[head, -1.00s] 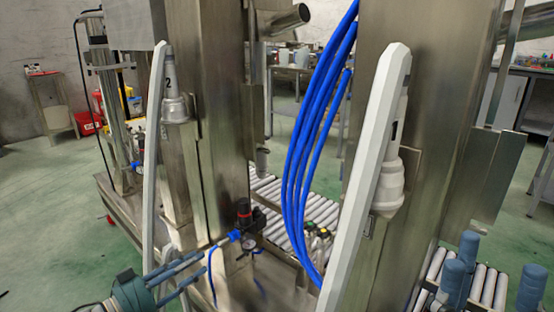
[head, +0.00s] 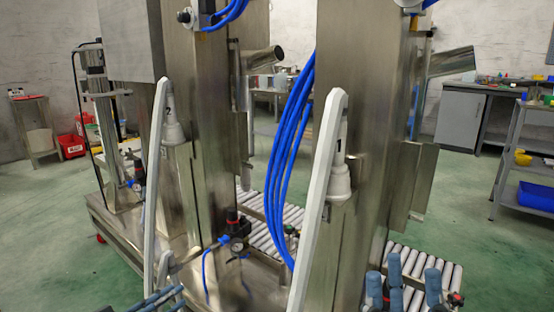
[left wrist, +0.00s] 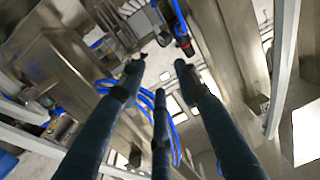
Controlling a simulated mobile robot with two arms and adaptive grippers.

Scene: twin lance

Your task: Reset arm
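Two long white lances hang in holders on steel columns. The lance marked 2 (head: 154,190) is at left in the head view, and the lance marked 1 (head: 318,190) is near the middle. My left gripper (head: 166,297) shows only its blue-grey fingers at the bottom edge, below lance 2. In the left wrist view its three fingers (left wrist: 158,78) are spread apart with nothing between them. My right gripper (head: 405,280) is at the bottom right, fingers up and apart, with nothing seen between them. Its lower part is cut off. Both grippers appear apart from the lances.
Blue hoses (head: 290,160) hang between the columns, left of lance 1. A roller conveyor (head: 275,232) runs behind. A regulator with a gauge (head: 237,235) sits low between the columns. A shelf with a blue bin (head: 537,196) stands at right. Green floor (head: 465,250) is clear at right.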

